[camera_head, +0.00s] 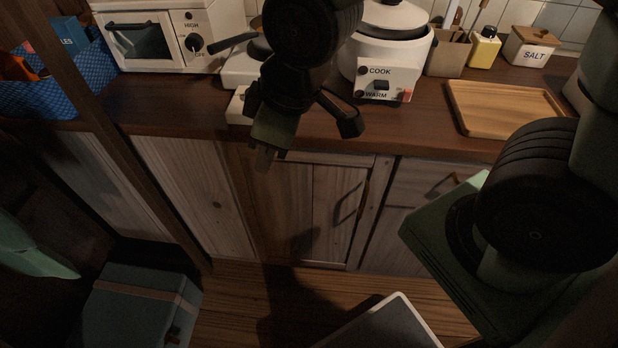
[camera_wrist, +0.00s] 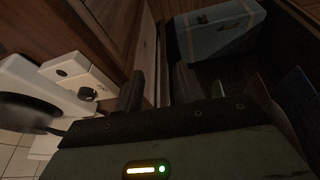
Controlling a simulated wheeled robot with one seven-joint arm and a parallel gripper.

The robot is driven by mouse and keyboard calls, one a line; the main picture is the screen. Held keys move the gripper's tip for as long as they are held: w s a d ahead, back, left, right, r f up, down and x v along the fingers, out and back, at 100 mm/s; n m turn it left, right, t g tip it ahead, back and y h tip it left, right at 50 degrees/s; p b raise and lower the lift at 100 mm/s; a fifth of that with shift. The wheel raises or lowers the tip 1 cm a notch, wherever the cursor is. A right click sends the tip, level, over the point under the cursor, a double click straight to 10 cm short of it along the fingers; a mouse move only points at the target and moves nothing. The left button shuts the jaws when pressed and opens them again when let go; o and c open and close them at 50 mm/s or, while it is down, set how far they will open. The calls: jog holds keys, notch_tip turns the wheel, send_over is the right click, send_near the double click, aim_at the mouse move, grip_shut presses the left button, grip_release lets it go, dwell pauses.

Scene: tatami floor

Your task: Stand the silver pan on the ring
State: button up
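My gripper (camera_head: 266,158) hangs in front of the counter's front edge, over the floor side, and points down. In the wrist view its two fingers (camera_wrist: 158,90) stand apart with nothing between them. A pan (camera_head: 232,42) with a dark handle shows partly behind my arm, on or over a low white hotplate (camera_head: 240,68). My arm hides most of both, so I cannot see the ring or how the pan rests. The wrist view shows a dark round pan shape (camera_wrist: 30,112) at the white unit with a knob; its silver colour cannot be made out.
A white toaster oven (camera_head: 150,40) stands left of the hotplate and a rice cooker (camera_head: 385,62) right of it. A wooden tray (camera_head: 505,108), a salt box (camera_head: 531,46) and a yellow bottle (camera_head: 484,48) are further right. A blue-grey box (camera_head: 140,305) sits on the floor.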

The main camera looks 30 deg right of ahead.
jog(key=s+r+m+g+h, duration=0.1)
jog(key=s+r+m+g, duration=0.1)
jog(key=s, duration=0.8)
jog(key=shift+s+d+g+h, duration=0.15)
jog(key=shift+d+g+h, duration=0.25)
jog(key=shift+g, duration=0.2)
notch_tip(320, 180, up, 7)
jog(key=p, duration=0.7)
jog(key=shift+o, duration=0.3)
